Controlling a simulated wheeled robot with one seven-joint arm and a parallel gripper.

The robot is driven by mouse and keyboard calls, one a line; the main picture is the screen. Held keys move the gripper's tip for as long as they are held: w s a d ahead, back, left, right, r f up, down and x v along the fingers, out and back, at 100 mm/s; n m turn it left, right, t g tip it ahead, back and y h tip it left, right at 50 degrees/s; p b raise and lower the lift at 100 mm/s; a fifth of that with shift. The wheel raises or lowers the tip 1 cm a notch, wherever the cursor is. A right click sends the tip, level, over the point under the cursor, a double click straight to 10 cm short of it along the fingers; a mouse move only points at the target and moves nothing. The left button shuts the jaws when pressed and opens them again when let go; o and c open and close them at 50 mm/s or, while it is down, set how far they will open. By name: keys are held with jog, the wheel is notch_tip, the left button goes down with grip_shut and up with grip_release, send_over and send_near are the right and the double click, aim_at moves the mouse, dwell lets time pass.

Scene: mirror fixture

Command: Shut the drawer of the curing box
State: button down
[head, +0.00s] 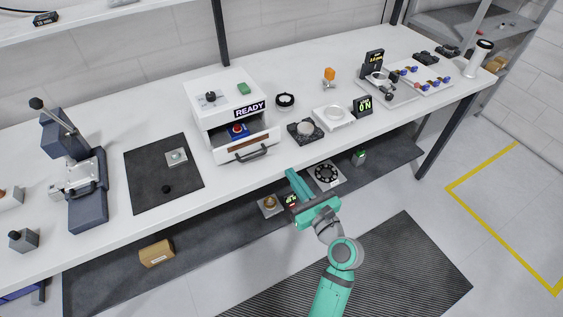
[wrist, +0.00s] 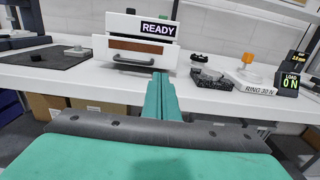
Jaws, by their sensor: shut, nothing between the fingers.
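The curing box (head: 205,99) is a white box on the bench with a READY sign (head: 249,109), a black knob and a green button on top. Its drawer (head: 247,146) stands open toward the front, with a dark bar handle and a blue and red item inside. My gripper (head: 290,172) is shut and empty, in front of the bench edge, below and to the right of the handle. The green fingers also show in the wrist view (wrist: 160,76), pointing at the drawer; contact is not visible.
A dark mat (head: 145,190) lies left of the box, with a grey press (head: 86,206) beyond it. Right of the box are a dark block with a disc (head: 305,130) and a white ring stand (head: 334,117). A lower shelf (head: 215,238) holds small items.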

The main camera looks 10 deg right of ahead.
send_near(260, 130)
jog(key=shift+s+a+r, duration=0.25)
jog(key=shift+s+r, duration=0.4)
jog(key=shift+r, duration=0.35)
jog(key=shift+d, duration=0.1)
jog(key=shift+s, duration=0.1)
jog(key=x, duration=0.8)
jog(key=shift+w+a, duration=0.2)
jog(key=shift+w, duration=0.15)
jog(key=shift+d, duration=0.1)
jog(key=shift+r, duration=0.15)
